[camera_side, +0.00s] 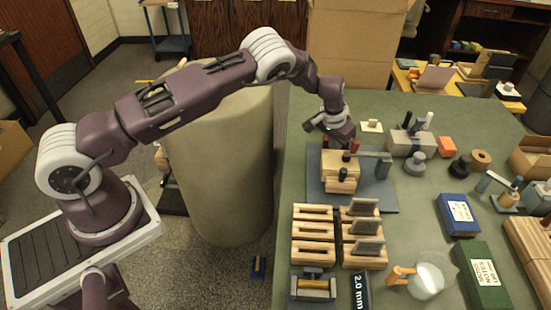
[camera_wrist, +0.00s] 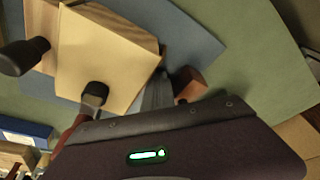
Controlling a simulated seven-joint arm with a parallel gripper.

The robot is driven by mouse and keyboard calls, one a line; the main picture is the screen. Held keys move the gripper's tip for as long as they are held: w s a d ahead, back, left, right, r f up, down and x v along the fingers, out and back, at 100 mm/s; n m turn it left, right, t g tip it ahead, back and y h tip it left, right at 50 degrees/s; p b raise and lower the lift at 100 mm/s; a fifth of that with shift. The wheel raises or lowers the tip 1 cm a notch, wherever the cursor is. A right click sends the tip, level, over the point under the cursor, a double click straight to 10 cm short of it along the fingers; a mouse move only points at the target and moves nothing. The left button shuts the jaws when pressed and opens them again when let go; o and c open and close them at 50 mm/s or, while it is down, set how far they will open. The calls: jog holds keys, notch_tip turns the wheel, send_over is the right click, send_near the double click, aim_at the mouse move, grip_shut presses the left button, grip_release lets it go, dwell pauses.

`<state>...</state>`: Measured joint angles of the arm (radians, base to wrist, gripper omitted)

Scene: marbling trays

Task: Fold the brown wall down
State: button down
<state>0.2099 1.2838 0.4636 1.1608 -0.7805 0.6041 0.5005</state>
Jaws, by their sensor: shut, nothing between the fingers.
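A wooden block-like fixture (camera_side: 341,166) stands on a blue-grey mat (camera_side: 319,193), with a pale top and dark knobs. In the wrist view its pale panel (camera_wrist: 112,52) lies beside a brown wood-grained part (camera_wrist: 42,22), which may be the brown wall; I cannot tell its angle. My gripper (camera_side: 344,141) is just above and behind the fixture, shut and empty. In the wrist view its fingers (camera_wrist: 156,92) point past the panel's right side; contact cannot be told.
A grey bar (camera_side: 369,154) on a post stands right of the fixture. Slotted wooden trays (camera_side: 301,228) and grey panels (camera_side: 365,227) stand in front.

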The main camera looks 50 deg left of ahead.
jog(key=shift+w+v, duration=0.2)
jog(key=shift+v, duration=0.6)
jog(key=shift+w+v, duration=0.2)
jog(key=shift+v, duration=0.6)
jog(key=shift+w+v, duration=0.2)
jog(key=shift+v, duration=0.65)
jog(key=shift+r, duration=0.2)
jog(key=s+r+n, duration=0.1)
jog(key=s+r, duration=0.3)
jog(key=r, duration=0.9)
jog(key=s+d+r+t+h, duration=0.1)
jog(key=s+r+h, duration=0.1)
jog(key=s+r, duration=1.35)
jog(key=s+m+t+y, duration=0.1)
jog(key=s+y, duration=0.1)
jog(key=s, duration=2.3)
jog(key=shift+a+t, duration=0.2)
jog(key=shift+t, duration=0.2)
